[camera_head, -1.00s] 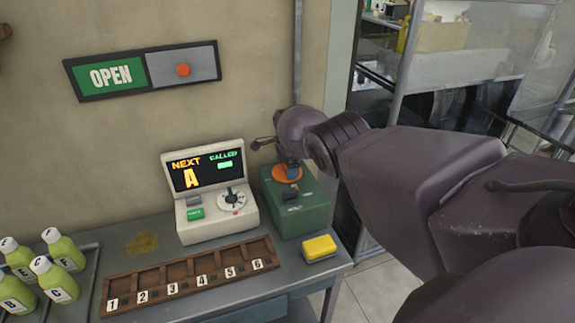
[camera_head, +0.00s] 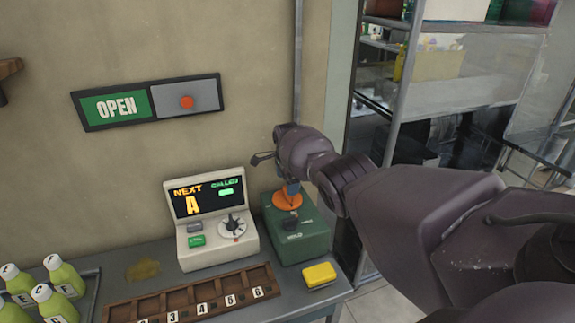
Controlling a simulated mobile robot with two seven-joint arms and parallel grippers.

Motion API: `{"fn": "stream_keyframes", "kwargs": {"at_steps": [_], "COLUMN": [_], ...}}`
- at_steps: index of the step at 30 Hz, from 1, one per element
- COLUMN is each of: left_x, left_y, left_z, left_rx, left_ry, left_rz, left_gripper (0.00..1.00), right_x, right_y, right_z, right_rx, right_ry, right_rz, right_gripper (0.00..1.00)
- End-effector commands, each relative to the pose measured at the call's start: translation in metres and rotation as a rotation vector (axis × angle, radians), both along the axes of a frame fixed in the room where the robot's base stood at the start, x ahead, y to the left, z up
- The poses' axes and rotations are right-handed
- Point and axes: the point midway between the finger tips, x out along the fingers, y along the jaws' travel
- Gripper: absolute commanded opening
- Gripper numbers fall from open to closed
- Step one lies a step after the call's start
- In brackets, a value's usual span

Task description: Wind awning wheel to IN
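An orange wheel (camera_head: 287,201), which I take to be the awning wheel, sits on top of a green box (camera_head: 312,244) at the back right of the bench. A dark knob or pointer and small lettering show on the box's front, too small to read surely. My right arm comes in from the right, and my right gripper (camera_head: 289,187) points down at the wheel. Its fingertips are small and partly hidden by the wrist, so I cannot tell whether they grip the wheel. My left gripper is not in view.
A white console (camera_head: 216,252) with a lit screen stands left of the green box. A yellow block (camera_head: 319,275), a numbered wooden tray (camera_head: 187,298) and green bottles (camera_head: 66,276) are on the bench. An OPEN sign (camera_head: 115,107) hangs on the wall.

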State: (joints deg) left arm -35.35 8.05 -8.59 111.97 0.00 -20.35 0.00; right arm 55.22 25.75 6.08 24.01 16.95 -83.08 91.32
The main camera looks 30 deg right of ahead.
Motion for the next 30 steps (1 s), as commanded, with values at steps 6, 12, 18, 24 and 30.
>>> {"fn": "stream_keyframes", "kwargs": {"at_steps": [6,12,18,24,30], "left_x": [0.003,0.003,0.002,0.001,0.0], "left_y": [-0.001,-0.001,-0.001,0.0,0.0], "left_z": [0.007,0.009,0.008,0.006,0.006], "left_rx": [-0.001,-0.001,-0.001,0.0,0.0], "left_ry": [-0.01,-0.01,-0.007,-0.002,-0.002], "left_rz": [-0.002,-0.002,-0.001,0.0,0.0], "left_gripper": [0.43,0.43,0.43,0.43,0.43], "right_x": [-0.001,-0.001,-0.002,-0.002,-0.002], "right_y": [0.0,0.0,-0.001,-0.001,0.0], "right_z": [0.021,0.047,0.06,0.062,0.062], "right_rx": [-0.002,-0.002,-0.002,-0.002,-0.002], "right_ry": [-0.003,-0.001,-0.001,0.0,0.0], "right_rz": [-0.001,-0.001,-0.002,-0.002,-0.002], "right_gripper": [0.96,0.96,0.96,0.96,0.96]}}
